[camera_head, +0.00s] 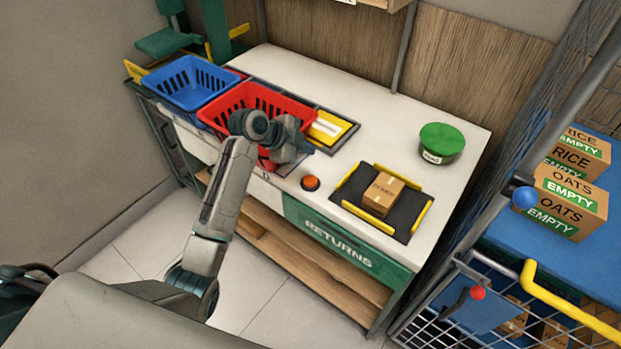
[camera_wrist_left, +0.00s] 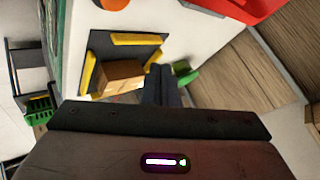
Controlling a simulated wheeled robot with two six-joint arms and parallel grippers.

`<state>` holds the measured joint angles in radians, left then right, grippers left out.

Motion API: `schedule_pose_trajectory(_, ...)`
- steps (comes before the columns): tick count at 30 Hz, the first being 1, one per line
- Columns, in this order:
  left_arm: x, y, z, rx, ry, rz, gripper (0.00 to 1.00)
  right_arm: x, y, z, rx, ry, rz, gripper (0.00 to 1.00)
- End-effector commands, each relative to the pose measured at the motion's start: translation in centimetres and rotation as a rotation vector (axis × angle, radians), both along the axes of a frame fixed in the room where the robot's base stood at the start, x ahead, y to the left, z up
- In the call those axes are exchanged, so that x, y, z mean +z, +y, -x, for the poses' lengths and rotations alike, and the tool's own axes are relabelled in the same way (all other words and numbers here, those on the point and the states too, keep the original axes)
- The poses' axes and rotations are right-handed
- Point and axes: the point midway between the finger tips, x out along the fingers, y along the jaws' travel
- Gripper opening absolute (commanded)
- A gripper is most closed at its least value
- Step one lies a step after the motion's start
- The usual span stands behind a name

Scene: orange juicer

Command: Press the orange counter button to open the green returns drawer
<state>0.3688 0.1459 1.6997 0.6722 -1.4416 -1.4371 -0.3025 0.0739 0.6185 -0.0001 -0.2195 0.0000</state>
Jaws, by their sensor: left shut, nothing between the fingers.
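The orange button (camera_head: 310,183) sits on the white counter near its front edge, above the green returns drawer (camera_head: 342,243). The drawer front is flush with the counter and labelled RETURNS. My left gripper (camera_head: 297,147) is over the counter, behind and left of the button, in front of the red basket. It is shut and empty, apart from the button. In the left wrist view, the closed fingers (camera_wrist_left: 161,85) point toward the counter, and the orange button (camera_wrist_left: 113,4) shows at the top edge. My right gripper is in neither view.
A cardboard box (camera_head: 383,194) stands on a black mat with yellow rails, right of the button. A green round tub (camera_head: 440,142) is behind it. Red (camera_head: 250,101) and blue (camera_head: 190,80) baskets stand at the left. A cart with boxes (camera_head: 575,200) is at the right.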

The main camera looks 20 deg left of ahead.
Motion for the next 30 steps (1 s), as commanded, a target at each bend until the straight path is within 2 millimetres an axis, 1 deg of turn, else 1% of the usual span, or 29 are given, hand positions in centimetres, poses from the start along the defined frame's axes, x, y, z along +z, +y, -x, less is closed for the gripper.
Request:
schedule_pose_trajectory(5,-0.6,0.0,0.0,0.001,0.001,0.0,0.0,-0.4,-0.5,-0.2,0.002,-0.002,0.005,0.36)
schedule_pose_trajectory(8,-1.3,0.0,0.0,0.001,0.001,0.0,0.0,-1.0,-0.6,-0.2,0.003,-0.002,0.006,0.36)
schedule_pose_trajectory(11,-2.4,0.0,0.0,0.001,0.001,0.0,0.0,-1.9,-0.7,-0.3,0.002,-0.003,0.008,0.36)
schedule_pose_trajectory(20,-6.8,0.0,0.0,0.001,0.002,0.0,0.0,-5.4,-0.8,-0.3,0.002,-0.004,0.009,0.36)
schedule_pose_trajectory(24,-8.2,0.0,0.0,0.002,0.001,0.0,0.0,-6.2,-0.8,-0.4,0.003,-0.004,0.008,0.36)
schedule_pose_trajectory(27,-8.7,0.0,0.0,0.002,0.0,0.0,0.0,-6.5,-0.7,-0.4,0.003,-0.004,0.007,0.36)
schedule_pose_trajectory(30,-8.9,0.0,0.0,0.002,0.0,0.0,0.0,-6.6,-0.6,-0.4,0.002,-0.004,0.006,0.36)
